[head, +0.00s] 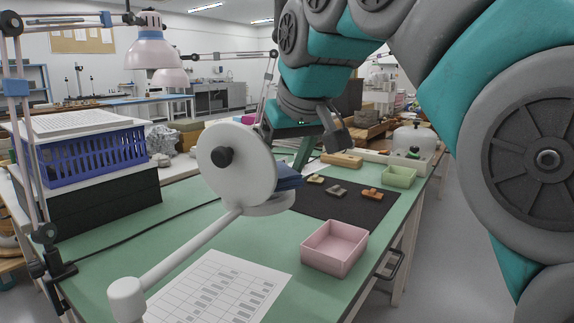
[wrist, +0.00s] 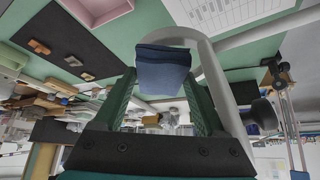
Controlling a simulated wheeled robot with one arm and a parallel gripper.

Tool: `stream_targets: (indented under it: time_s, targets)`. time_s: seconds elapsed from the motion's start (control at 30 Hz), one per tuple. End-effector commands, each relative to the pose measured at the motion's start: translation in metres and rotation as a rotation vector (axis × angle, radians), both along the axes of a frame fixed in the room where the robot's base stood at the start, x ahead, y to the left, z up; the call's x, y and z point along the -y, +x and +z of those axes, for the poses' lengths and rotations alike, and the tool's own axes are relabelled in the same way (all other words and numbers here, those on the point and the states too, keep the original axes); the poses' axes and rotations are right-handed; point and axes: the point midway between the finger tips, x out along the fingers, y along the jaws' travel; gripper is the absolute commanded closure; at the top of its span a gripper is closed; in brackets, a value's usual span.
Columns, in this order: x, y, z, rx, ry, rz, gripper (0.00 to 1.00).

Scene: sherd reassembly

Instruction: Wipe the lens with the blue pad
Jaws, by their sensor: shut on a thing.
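My gripper (wrist: 160,88) is shut on the blue pad (wrist: 162,70), which sits between its two fingers. In the head view the pad (head: 289,178) shows just behind and to the right of a round white cover (head: 237,160) with a dark knob. The magnifier's pale ring (head: 268,207) lies below the pad, at the end of a white arm. In the wrist view the ring (wrist: 213,70) curves around the pad. The lens glass is hidden or cannot be made out, so I cannot tell whether the pad touches it.
A dark mat (head: 345,212) holds sherds (head: 372,194). A pink tray (head: 334,248) and green tray (head: 398,176) stand near the table's right edge. A printed sheet (head: 220,290) lies in front. A blue basket (head: 85,160) and lamp (head: 152,50) are at left. The raised cover stands close beside my gripper.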

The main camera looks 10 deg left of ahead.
Motion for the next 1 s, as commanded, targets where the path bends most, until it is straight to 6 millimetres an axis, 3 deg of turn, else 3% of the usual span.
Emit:
stream_targets:
  time_s: [1.0]
  targets:
    - [0.0,0.0,-0.014,0.001,0.0,-0.001,0.89]
